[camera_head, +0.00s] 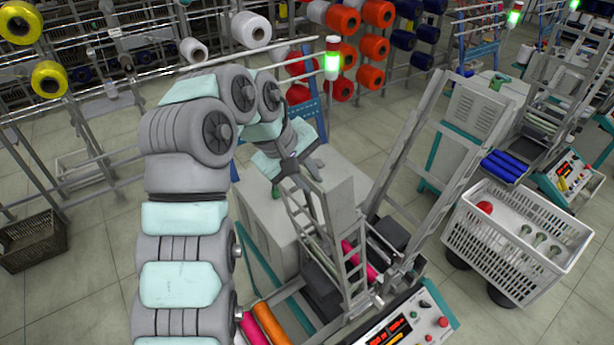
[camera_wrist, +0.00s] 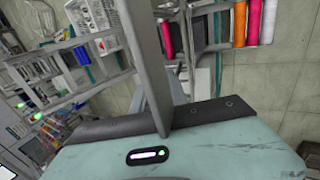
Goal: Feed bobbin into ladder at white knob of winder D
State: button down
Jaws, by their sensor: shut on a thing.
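My gripper (camera_head: 288,168) is at the upper end of a grey metal ladder (camera_head: 350,268) on the nearest winder, very close to its top. It is shut, and the thing in it is hidden from view. In the wrist view a grey upright bar (camera_wrist: 150,75) crosses the middle, in front of my pale teal gripper housing. A pink bobbin (camera_head: 358,258) lies in the winder behind the ladder. A small pale knob (camera_head: 378,301) shows near the ladder's foot. No letter is readable on the winder.
A control panel (camera_head: 397,325) stands at the winder's front. Pink and orange bobbins (camera_head: 270,324) lie left of it. Tall rails (camera_head: 410,140) rise to the right. A white crate (camera_head: 520,245) stands farther right. Racks of yarn (camera_head: 375,48) fill the back.

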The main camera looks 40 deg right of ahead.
jog(key=shift+d+f+b, duration=0.15)
jog(key=shift+f+b, duration=0.2)
jog(key=shift+f, duration=0.3)
jog(key=f+b, duration=0.1)
jog(key=f, duration=0.1)
jog(key=d+f+b, duration=0.1)
jog(key=f+b, duration=0.1)
jog(key=shift+s+f, duration=0.1)
dwell(0.4)
jog(key=c, duration=0.9)
grip_release()
dwell(1.0)
jog(key=shift+a, duration=0.1)
